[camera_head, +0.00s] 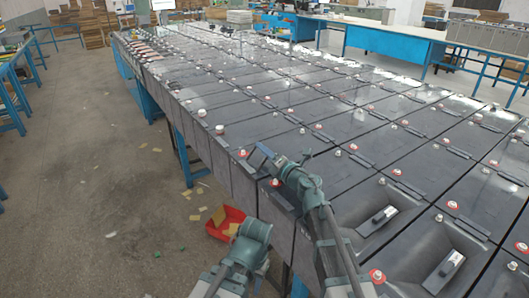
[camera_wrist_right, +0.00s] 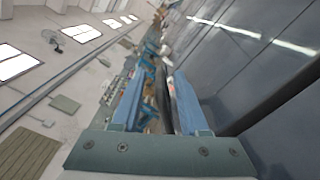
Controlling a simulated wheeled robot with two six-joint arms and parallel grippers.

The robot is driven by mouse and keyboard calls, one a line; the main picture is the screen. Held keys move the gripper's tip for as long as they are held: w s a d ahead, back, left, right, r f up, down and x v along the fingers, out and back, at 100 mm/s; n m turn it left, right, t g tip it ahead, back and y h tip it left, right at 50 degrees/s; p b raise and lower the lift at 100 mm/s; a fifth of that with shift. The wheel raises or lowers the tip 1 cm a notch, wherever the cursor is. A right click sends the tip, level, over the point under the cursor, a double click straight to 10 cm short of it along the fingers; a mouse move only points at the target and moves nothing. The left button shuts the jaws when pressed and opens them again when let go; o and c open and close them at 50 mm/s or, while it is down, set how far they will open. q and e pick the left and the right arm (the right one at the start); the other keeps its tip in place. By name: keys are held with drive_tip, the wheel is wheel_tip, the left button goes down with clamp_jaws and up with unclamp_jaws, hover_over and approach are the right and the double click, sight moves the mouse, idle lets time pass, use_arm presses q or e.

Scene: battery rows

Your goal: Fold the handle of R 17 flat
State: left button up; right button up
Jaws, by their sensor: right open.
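Long rows of dark grey batteries fill the bench in the head view. I cannot read any label, so I cannot tell which one is R 17. One black-and-white handle (camera_head: 377,217) sits in a recess in a near battery top, and a similar handle (camera_head: 450,263) sits in another recess to its right. Whether they stand up is hard to tell. My right gripper (camera_head: 260,156) is over the left edge of the rows, apart from both handles. In the right wrist view its blue fingers (camera_wrist_right: 158,85) are apart with nothing held between them. My left gripper does not show.
A red bin (camera_head: 228,222) stands on the floor beside the bench. Red-capped terminals such as this one (camera_head: 376,276) stick up from the battery tops. A blue table (camera_head: 390,42) stands behind. The floor (camera_head: 90,150) at left is mostly clear, with small scraps.

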drive_tip(key=v, duration=1.3)
drive_tip(key=shift+s+d, duration=0.2)
drive_tip(key=shift+s, duration=0.1)
